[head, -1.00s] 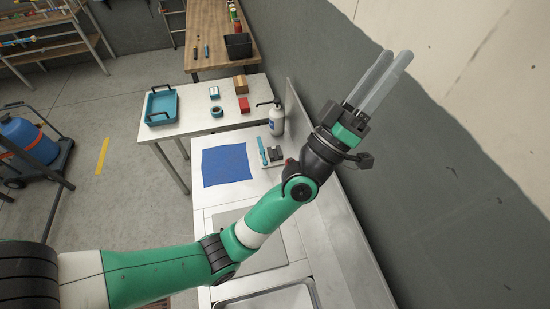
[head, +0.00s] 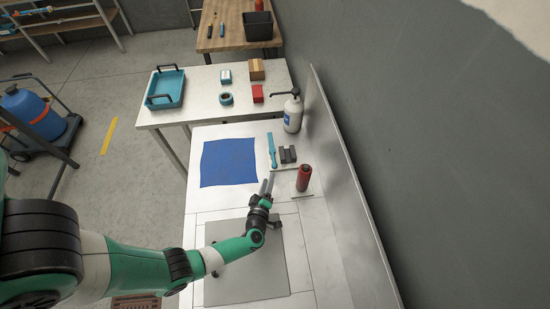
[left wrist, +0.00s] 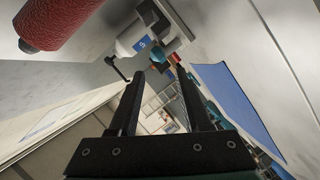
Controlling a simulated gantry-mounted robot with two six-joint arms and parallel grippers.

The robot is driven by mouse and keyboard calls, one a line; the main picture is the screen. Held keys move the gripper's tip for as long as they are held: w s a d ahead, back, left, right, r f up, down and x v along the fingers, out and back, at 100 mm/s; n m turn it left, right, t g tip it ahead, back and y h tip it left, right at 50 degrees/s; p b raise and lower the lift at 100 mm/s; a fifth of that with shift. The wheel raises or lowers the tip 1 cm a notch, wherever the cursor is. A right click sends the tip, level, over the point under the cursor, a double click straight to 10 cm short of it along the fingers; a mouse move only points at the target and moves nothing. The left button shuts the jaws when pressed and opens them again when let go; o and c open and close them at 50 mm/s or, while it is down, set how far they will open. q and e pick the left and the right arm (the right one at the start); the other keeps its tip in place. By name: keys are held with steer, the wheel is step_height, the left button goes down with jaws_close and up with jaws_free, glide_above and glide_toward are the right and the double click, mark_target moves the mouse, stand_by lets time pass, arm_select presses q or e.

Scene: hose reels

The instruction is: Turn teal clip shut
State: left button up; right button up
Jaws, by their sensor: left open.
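No clip can be made out for certain. My left gripper (head: 267,184) is over the counter, nearer than the teal piece and left of a red cylinder. In the left wrist view the gripper (left wrist: 159,74) has its two dark fingers apart, with nothing held between them. My right gripper is not in view.
The red cylinder (head: 303,180) stands close to the gripper. A white pump bottle (head: 293,113) stands beyond it, by the upright panel (head: 345,170). A blue cloth (head: 229,162) lies flat at left. A teal tray (head: 165,88) sits on the table behind.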

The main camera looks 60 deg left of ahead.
mark_target(273, 164)
arm_select(q)
steer(key=b+x, duration=0.4)
steer(key=x, duration=0.6)
steer(key=shift+b, duration=0.4)
steer(key=shift+w+a+r, duration=0.1)
steer(key=shift+w+a, duration=0.2)
steer(key=shift+a, duration=0.2)
steer(key=shift+c, duration=0.2)
jaws_close()
steer(key=shift+w+r, duration=0.1)
